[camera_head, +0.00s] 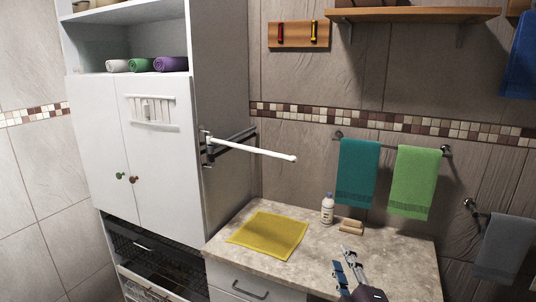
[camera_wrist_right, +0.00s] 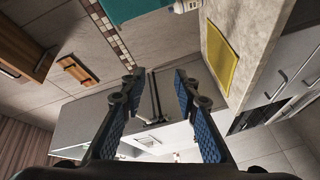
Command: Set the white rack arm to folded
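The white rack arm (camera_head: 255,149) is a rod on the side of the tall white cabinet. It sticks out to the right over the counter, away from the cabinet side, with a rounded free end. Two dark arms (camera_head: 232,139) on the same mount point more towards the back wall. My right gripper (camera_head: 346,268) is over the right part of the counter, below and right of the rod's free end and apart from it. In the right wrist view its blue-padded fingers (camera_wrist_right: 157,84) are spread with nothing held; the rack shows between and beyond them. My left gripper is not in view.
The counter (camera_head: 315,248) carries a yellow cloth (camera_head: 268,235), a white bottle (camera_head: 327,209) and a tan block (camera_head: 351,227). Teal (camera_head: 357,172) and green (camera_head: 413,182) towels hang on the back wall. A wooden shelf (camera_head: 413,14) is above. The air around the rod's free end is clear.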

